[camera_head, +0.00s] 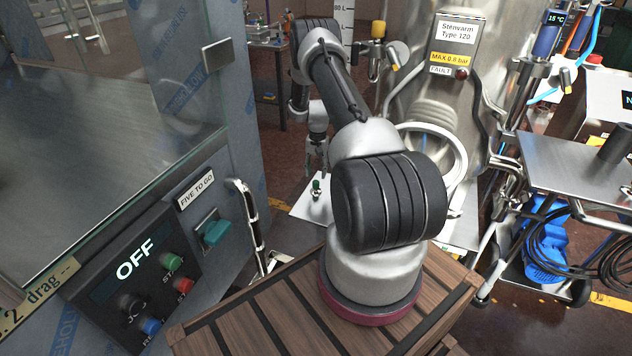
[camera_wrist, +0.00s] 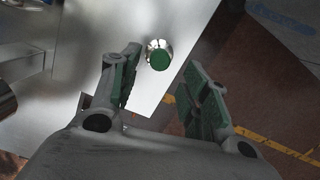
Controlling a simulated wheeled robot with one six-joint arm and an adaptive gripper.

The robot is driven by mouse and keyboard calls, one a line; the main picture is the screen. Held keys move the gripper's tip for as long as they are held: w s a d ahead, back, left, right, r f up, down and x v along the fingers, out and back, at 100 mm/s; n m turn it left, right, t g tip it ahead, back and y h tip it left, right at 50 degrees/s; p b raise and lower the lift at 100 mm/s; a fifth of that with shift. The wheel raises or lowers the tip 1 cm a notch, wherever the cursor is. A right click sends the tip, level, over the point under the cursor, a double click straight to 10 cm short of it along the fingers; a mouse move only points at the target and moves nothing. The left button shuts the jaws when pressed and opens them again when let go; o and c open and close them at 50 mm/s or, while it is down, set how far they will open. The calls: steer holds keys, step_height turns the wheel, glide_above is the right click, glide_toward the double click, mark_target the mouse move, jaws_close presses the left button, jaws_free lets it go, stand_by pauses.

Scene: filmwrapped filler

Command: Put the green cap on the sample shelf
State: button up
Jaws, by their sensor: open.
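The green cap (camera_wrist: 159,60) shows in the wrist view as a round green top on a shiny metal piece. It stands near the edge of a bright metal plate (camera_wrist: 190,25). In the head view the cap (camera_head: 316,184) is small, upright on that plate (camera_head: 299,208) beside the steel tank. My gripper (camera_head: 317,166) points down just above it, open and empty. In the wrist view its green-padded fingers (camera_wrist: 160,72) lie on either side of the cap, apart from it. I cannot tell which surface is the sample shelf.
The steel tank (camera_head: 440,95) with a round port rises right behind my arm. A glass-walled cabinet (camera_head: 110,110) with a control panel (camera_head: 135,270) stands at the left. A metal table (camera_head: 575,165) is at the right. Floor shows beyond the plate's edge.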

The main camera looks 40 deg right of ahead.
steer(key=w+a+r+n, duration=0.1)
steer(key=a+r, duration=0.1)
steer(key=r, duration=0.9)
steer(key=a+r+n, duration=0.1)
steer(key=a+r, duration=0.1)
steer(key=r, duration=0.9)
steer(key=s+a+r+n+t, duration=0.1)
steer(key=s+a+r, duration=0.25)
steer(key=r, duration=0.45)
steer(key=s+a+r+n+t, duration=0.15)
steer(key=a+r, duration=0.25)
steer(key=r, duration=0.4)
steer(key=s+a+r+n+t+h, duration=0.1)
steer(key=s+a+r, duration=0.3)
steer(key=s+r, duration=0.3)
steer(key=s+a+r+n, duration=0.1)
steer(key=s+a+r, duration=0.35)
steer(key=s, duration=0.45)
steer(key=s+a+n+t, duration=0.1)
steer(key=s+a+n, duration=0.2)
steer(key=s, duration=1.2)
steer(key=shift+s+a, duration=0.15)
steer(key=shift+s, duration=0.15)
steer(key=shift+t, duration=0.25)
